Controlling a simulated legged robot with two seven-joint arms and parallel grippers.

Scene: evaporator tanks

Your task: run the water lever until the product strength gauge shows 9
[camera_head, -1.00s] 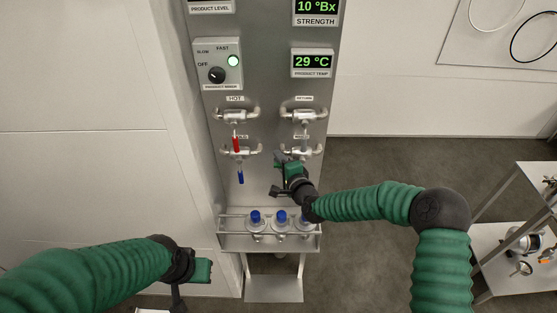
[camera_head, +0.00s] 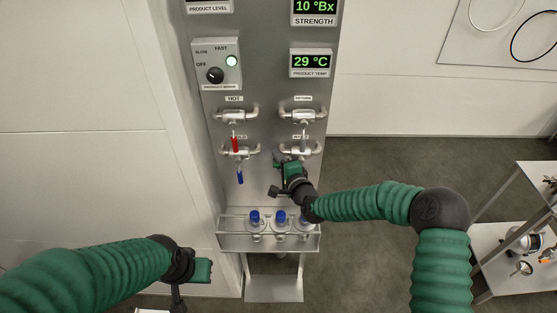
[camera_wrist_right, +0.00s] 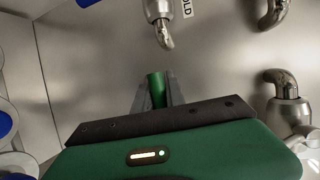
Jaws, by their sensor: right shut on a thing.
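The strength gauge (camera_head: 315,9) at the top of the panel reads 10 °Bx. The water valve (camera_head: 301,151) is the lower right one on the panel, its label partly blurred. My right gripper (camera_head: 281,164) is just below it. In the right wrist view, its grey fingers (camera_wrist_right: 157,97) are shut on a green lever handle (camera_wrist_right: 156,86), which I take to be the water lever. In the head view that lever is hidden by the gripper. My left gripper (camera_head: 192,280) hangs at the lower left, away from the panel; its jaws are unclear.
The hot valve has a red lever (camera_head: 235,143); the cold valve has a blue lever (camera_head: 240,177) hanging down. A rack (camera_head: 228,241) with blue-capped bottles is below my right gripper. The temperature gauge (camera_head: 312,62) reads 29 °C. A cart (camera_head: 490,245) stands at right.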

